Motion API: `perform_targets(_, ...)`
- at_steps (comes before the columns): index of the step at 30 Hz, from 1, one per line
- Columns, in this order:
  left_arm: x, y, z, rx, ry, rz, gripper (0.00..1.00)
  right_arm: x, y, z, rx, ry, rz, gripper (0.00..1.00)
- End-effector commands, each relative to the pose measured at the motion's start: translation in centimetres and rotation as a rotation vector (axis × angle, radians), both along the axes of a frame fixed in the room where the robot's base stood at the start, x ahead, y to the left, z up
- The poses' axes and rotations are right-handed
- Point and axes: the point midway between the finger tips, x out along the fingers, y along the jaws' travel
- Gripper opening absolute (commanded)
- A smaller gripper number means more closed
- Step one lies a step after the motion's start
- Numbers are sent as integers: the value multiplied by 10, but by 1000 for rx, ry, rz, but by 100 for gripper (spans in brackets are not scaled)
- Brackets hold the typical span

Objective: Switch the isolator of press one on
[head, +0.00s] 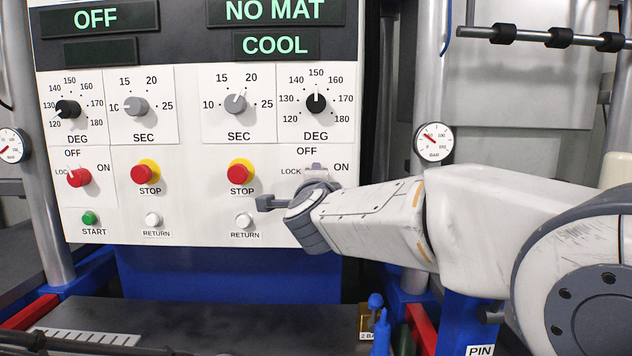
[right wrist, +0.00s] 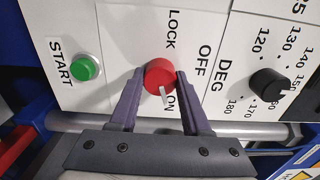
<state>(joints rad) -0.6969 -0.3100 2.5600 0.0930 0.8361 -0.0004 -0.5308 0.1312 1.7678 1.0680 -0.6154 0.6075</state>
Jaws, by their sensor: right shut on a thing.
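My right gripper (head: 300,197) is at the isolator on the right half of the white panel and hides its knob in the head view. In the right wrist view my right gripper (right wrist: 160,76) is shut on the red isolator knob (right wrist: 158,72), one finger on each side. Its white pointer (right wrist: 164,97) points towards the ON label. The left half's red isolator knob (head: 80,177) is turned towards LOCK, under a display (head: 95,19) reading OFF. The right half's displays read NO MAT and COOL (head: 275,45). No press number is legible. My left gripper is not in view.
A red STOP button (head: 239,174) and white RETURN button (head: 244,220) sit left of my right gripper. In the right wrist view are a green START button (right wrist: 87,67) and black DEG dial (right wrist: 268,84). A pressure gauge (head: 434,142) stands behind my arm.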

Motion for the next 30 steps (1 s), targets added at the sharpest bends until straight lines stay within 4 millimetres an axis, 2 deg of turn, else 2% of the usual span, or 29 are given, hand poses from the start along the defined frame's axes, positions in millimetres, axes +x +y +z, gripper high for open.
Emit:
perform_targets(2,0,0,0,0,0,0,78,0,0,0,3,0,0,0)
perform_targets(3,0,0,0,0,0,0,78,0,0,0,3,0,0,55)
perform_targets(5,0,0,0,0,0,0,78,0,0,0,3,0,0,78)
perform_targets(17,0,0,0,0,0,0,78,-6,0,0,1,0,1,78)
perform_targets(20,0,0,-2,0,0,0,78,-19,1,0,2,-1,2,78)
perform_targets(30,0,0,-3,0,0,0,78,-85,1,1,2,-1,4,78)
